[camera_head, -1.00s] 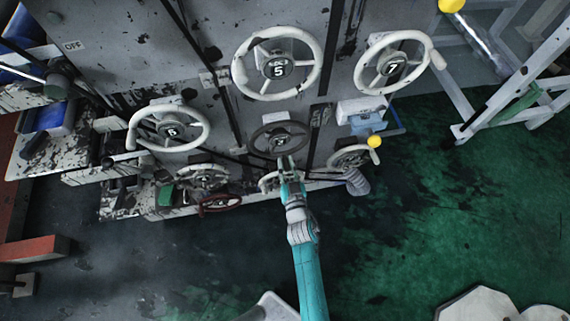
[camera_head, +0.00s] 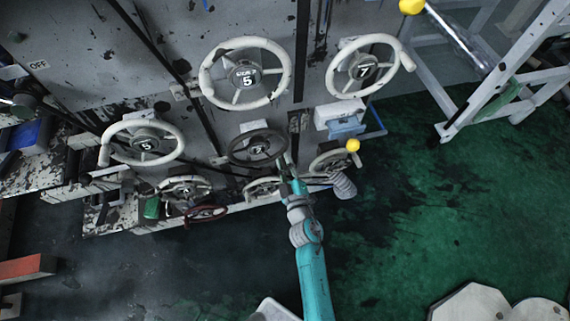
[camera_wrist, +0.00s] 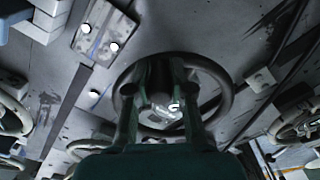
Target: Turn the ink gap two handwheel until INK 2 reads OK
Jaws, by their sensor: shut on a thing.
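A dark handwheel (camera_head: 232,152) sits low on the grey machine face, below the large white wheel numbered 5. Its small hub label is too blurred to read. My gripper (camera_head: 287,172) is at the lower right of this wheel. In the wrist view, the two fingers of my gripper (camera_wrist: 160,90) reach over the dark wheel (camera_wrist: 229,95), closed on its rim. The fingers and palm hide the near part of the rim, and the pale hub shows between them. I cannot see a legible INK 2 readout.
White handwheels surround it: the large one (camera_head: 204,84), one numbered 7 (camera_head: 331,82), one at left (camera_head: 105,150) and low ones beneath. A yellow knob (camera_head: 352,145) stands close to the right of my gripper. A white frame (camera_head: 520,78) stands at right; green floor there is open.

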